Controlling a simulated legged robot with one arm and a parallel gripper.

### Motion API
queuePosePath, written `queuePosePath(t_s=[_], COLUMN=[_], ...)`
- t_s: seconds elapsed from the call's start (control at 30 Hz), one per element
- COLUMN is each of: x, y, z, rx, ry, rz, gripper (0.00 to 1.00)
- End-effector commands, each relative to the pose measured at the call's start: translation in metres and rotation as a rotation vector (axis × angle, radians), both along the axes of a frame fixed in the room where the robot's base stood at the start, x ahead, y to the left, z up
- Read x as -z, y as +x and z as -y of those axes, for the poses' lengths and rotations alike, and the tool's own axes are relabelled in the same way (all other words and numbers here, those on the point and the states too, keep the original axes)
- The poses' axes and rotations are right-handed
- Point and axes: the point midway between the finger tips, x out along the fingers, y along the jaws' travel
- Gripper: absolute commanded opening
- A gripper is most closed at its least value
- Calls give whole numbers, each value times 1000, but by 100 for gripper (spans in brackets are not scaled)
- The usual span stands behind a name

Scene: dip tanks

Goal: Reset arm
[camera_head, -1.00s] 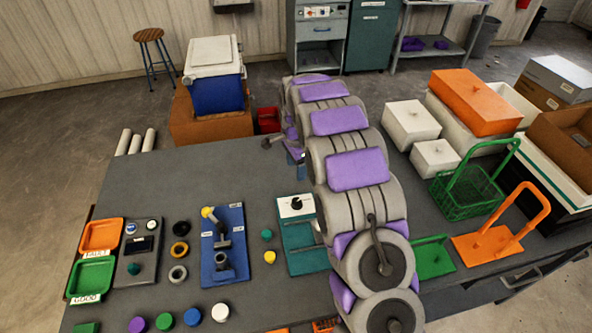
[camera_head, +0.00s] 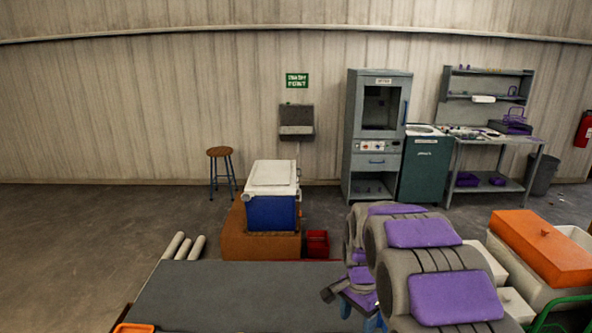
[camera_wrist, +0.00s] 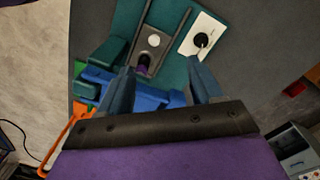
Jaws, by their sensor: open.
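My arm, grey with purple pads, rises at the lower right of the head view. Its gripper (camera_head: 360,315) is low beside the table's right part, partly cut off by the frame's bottom edge. In the wrist view my gripper (camera_wrist: 160,85) has two blue-grey fingers spread apart with nothing held between them. Past the fingertips is a teal fixture (camera_wrist: 178,75) with a white panel (camera_wrist: 203,34) bearing a black knob. A grey plate (camera_wrist: 152,42) with a white button lies on it. A blue part shows behind the fingers.
The dark table (camera_head: 230,295) is bare in its visible part. A blue cooler (camera_head: 272,212) with a white lid stands behind it on a brown box. Orange and white containers (camera_head: 540,245) sit right of my arm. An orange handle (camera_wrist: 75,130) is left in the wrist view.

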Motion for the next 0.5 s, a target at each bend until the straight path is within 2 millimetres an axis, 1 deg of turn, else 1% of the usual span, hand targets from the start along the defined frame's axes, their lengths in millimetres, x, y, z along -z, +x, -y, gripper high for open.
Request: queuePosePath(t_s=[0.03, 0.1, 0.17, 0.2, 0.27, 0.3, 0.47, 0.5], x=[-8, -16, -24, -27, -33, -35, -43, -43], y=[-16, -39, -58, -72, -92, -105, -160, -174], z=[0, 0, 0, 0, 0, 0, -1, -2], rx=[-39, -101, -154, -189, -242, -279, -422, -458], ry=[2, 5, 10, 12, 17, 20, 36, 41], rz=[0, -13, -16, -23, -29, -35, -52, -59], gripper=[65, 65, 65, 65, 65, 65, 65, 65])
